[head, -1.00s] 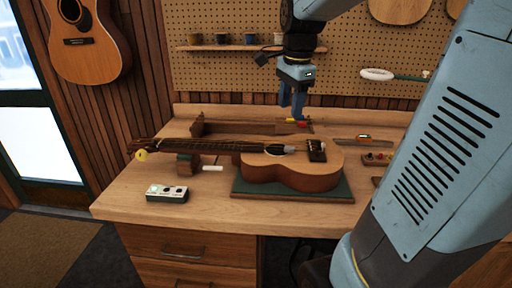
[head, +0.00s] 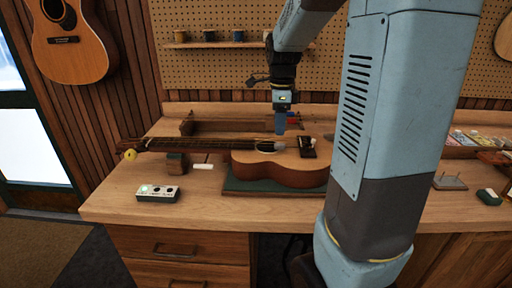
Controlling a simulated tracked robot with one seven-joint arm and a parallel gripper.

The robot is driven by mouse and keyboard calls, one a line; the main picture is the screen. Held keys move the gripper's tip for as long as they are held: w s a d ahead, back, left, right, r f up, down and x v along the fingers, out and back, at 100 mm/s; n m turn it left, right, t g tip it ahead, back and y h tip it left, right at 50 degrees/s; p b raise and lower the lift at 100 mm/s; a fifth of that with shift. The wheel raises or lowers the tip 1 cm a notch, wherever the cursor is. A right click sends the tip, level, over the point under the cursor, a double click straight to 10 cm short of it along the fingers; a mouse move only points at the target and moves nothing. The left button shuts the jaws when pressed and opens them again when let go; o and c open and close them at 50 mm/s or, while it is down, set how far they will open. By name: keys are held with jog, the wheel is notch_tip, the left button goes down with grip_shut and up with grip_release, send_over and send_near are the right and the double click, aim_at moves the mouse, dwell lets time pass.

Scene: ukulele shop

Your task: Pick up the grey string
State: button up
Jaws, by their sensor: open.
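A ukulele (head: 285,172) lies face up on a dark green mat (head: 235,186) on the bench, its neck pointing left. Its dark bridge (head: 308,147) is on the right part of the body. I cannot make out a separate grey string; a small pale patch (head: 266,147) shows by the soundhole, too small to identify. My gripper (head: 280,130) points down over the ukulele's body, between the soundhole and the bridge in the picture. It is open and appears empty. Its height above the ukulele is hard to judge.
A wooden rack (head: 225,127) stands behind the ukulele. A neck support (head: 176,163) holds up the neck. A small box with knobs (head: 158,193) sits at the front left.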

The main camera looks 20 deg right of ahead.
aim_at(279, 144)
jog(key=shift+s+f, duration=0.2)
jog(key=shift+f, duration=2.85)
jog(key=shift+c, duration=0.2)
grip_shut()
